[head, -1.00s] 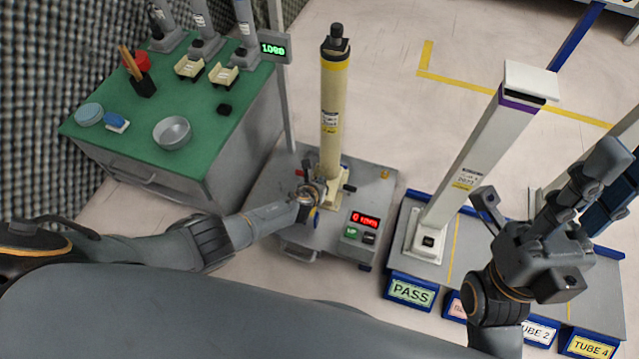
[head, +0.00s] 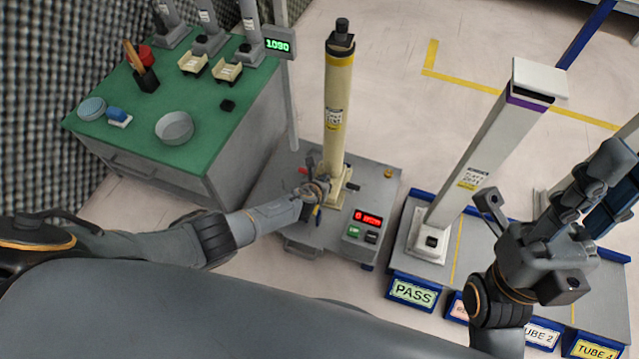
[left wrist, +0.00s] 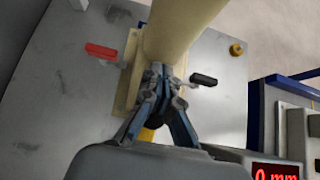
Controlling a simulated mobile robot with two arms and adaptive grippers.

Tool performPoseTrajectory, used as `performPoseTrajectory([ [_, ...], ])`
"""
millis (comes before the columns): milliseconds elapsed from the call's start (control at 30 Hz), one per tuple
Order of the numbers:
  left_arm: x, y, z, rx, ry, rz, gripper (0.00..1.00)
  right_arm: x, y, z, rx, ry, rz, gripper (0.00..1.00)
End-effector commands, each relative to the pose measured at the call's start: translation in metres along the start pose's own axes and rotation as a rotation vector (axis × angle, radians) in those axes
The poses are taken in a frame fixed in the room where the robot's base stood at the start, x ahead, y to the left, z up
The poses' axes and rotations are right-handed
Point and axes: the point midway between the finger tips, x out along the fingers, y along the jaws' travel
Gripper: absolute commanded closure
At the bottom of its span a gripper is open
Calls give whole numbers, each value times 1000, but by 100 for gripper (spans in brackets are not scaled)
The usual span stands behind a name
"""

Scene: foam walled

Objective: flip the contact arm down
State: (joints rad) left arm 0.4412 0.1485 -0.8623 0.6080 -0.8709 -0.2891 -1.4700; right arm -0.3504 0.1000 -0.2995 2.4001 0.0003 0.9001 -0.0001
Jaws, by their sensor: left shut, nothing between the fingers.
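A cream tube (head: 337,105) with yellow bands and a black cap stands upright on a grey test stand (head: 275,190); it also shows in the left wrist view (left wrist: 178,35). At its foot, a red-ended lever (left wrist: 101,50) points left and a black-ended lever (left wrist: 204,79) points right; I cannot tell which is the contact arm. My left gripper (head: 318,190) is at the tube's foot. In the left wrist view its fingers (left wrist: 168,72) are together and empty, in front of the tube and between the levers. My right gripper (head: 605,185) is raised at the right, away from the stand.
The stand has a red display (head: 367,219) with buttons and a yellow knob (head: 388,173). At right, a white tube (head: 480,160) stands on a grey rack by the PASS label (head: 413,292). At left is a green bench (head: 200,135) with a bowl (head: 175,128) and several tools.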

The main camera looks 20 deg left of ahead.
Motion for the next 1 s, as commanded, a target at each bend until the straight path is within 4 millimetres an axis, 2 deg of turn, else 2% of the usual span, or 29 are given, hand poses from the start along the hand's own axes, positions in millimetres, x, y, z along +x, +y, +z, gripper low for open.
performPoseTrajectory([
  [367, -31, 1, -2, 0, 4, -3, 100, 0, 0, 0, 0, 0, 0, 77],
  [800, -92, 0, -1, 1, 4, -3, 100, 0, 0, 0, 0, 0, 0, 77],
  [1000, -112, 1, -1, 2, 3, 0, 100, 0, 0, 0, 0, 0, 0, 77],
])
